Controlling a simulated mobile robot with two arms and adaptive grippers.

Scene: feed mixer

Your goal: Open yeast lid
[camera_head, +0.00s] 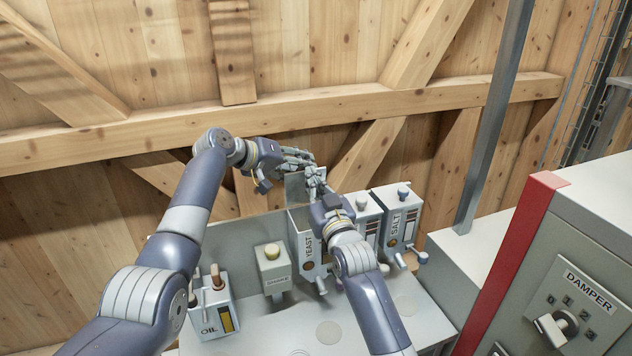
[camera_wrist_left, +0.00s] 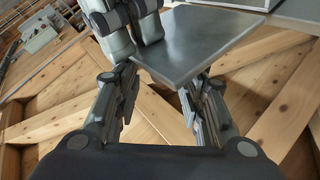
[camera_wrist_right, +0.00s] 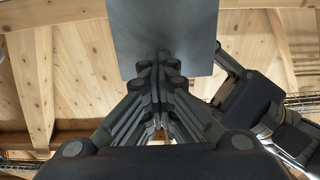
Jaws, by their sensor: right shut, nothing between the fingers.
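The grey yeast box (camera_head: 307,246), marked YEAST, stands in the row of dispensers in the head view. Its flat grey lid (camera_head: 294,188) stands raised, roughly upright, above the box. My left gripper (camera_head: 303,157) is at the lid's top edge. In the left wrist view its fingers (camera_wrist_left: 160,95) are spread, with the lid (camera_wrist_left: 205,45) just beyond and partly between the tips; contact is unclear. My right gripper (camera_head: 312,180) is in front of the lid. In the right wrist view its fingers (camera_wrist_right: 160,75) are closed together against or close to the lid (camera_wrist_right: 170,25). My right arm hides part of the box.
An oil unit (camera_head: 210,305) and a small box with a yellow knob (camera_head: 273,268) stand to the left. The salt box (camera_head: 397,225) stands to the right. A red-edged cabinet with a DAMPER switch (camera_head: 557,325) is at the right. A wooden wall is behind.

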